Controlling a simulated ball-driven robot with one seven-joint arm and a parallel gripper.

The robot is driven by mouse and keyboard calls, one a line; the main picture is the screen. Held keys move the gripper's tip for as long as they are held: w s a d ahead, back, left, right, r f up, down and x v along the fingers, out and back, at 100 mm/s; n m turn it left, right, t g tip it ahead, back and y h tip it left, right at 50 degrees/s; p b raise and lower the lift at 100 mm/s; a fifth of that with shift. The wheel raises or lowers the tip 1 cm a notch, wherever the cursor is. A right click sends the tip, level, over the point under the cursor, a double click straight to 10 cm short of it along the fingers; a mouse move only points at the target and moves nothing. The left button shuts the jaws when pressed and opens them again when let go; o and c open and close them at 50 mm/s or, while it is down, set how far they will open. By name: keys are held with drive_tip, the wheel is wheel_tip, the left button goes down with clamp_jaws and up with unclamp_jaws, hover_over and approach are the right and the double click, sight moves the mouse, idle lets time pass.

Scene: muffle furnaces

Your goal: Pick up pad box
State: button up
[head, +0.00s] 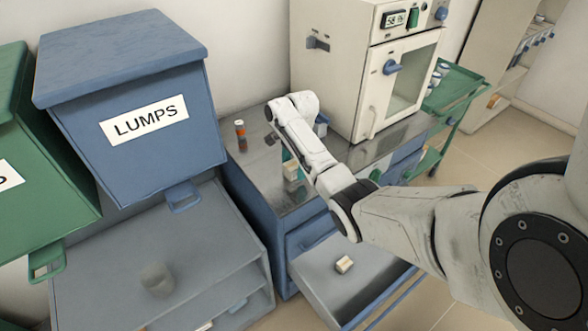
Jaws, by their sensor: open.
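A small cream block-like box (344,264) lies in the open drawer (325,290) below the counter. Another small pale box (291,171) stands on the grey counter beside my arm, partly hidden by it. No label is readable on either, so I cannot tell which is the pad box. My gripper (271,139) is at the far end of my arm, small and dark, above the counter's back left part. It is open, apart from both boxes, with nothing visible between its fingers.
An orange-banded bottle (240,135) stands left of my gripper. A cream furnace (365,70) stands on the counter at right. A blue LUMPS bin (130,105) and a green bin (30,200) are at left. A green trolley (462,88) stands behind.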

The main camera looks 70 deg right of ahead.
drive_tip(key=c, duration=1)
drive_tip(key=shift+c, duration=0.2)
drive_tip(key=shift+r, duration=0.15)
